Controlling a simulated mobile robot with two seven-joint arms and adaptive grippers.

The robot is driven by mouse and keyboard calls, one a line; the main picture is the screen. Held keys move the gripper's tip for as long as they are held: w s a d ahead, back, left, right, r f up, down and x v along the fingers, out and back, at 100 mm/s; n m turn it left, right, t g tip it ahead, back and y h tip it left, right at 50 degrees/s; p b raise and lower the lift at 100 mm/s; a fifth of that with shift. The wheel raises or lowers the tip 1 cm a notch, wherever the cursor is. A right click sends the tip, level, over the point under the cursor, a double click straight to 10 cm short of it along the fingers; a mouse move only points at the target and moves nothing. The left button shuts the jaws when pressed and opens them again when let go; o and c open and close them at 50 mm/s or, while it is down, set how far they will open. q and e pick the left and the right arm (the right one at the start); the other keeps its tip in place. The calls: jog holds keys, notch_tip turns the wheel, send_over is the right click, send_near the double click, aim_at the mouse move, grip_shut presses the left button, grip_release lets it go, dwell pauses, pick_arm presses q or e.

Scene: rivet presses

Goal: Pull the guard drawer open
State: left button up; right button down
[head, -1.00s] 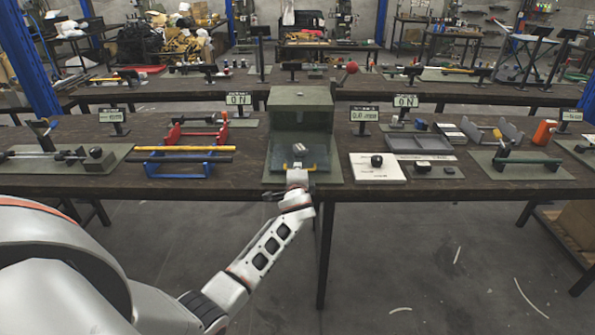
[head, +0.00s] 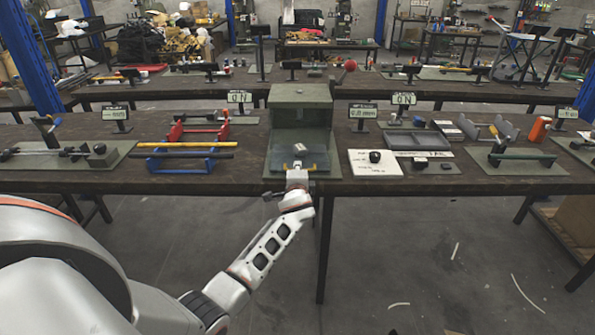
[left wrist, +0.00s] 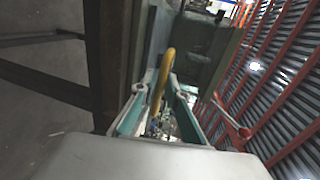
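The green press housing (head: 300,97) stands on the near bench with its front facing me. The guard drawer (head: 315,158) is the clear panel low at its front. The drawer's yellow handle shows as a curved bar in the left wrist view (left wrist: 166,66). My left gripper (head: 297,170) is at the drawer front, its fingers largely hidden by the wrist in the head view. In the left wrist view its teal fingers (left wrist: 156,88) stand apart on either side of the handle, with a gap on the left side. My right gripper is not in view.
A white card (head: 375,168) and a grey tray (head: 418,141) lie right of the press. A blue rack (head: 182,164) with bars stands to its left. Small display signs (head: 362,112) stand behind. The floor in front of the bench is clear.

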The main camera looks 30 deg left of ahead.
pick_arm(q)
jog(key=shift+s, duration=0.1)
jog(key=v, duration=1.2)
dwell(0.4)
jog(key=s+d+f+n+g+h, duration=0.15)
jog(key=s+d+f+h, duration=0.25)
jog(key=s+d+f, duration=0.5)
jog(key=s+d+f+n+h, duration=0.3)
jog(key=s+d+f+h, duration=0.15)
jog(key=s+f, duration=0.7)
jog(key=s+d+f+n+h, duration=0.1)
jog(key=s+d, duration=0.1)
jog(key=s, duration=0.3)
jog(key=s+d+f+n+g+h, duration=0.1)
jog(key=s+d+f, duration=0.1)
jog(key=s+d, duration=0.1)
jog(key=shift+s+d+f+n, duration=0.25)
jog(key=shift+s+d+n, duration=0.1)
jog(key=shift+s, duration=0.55)
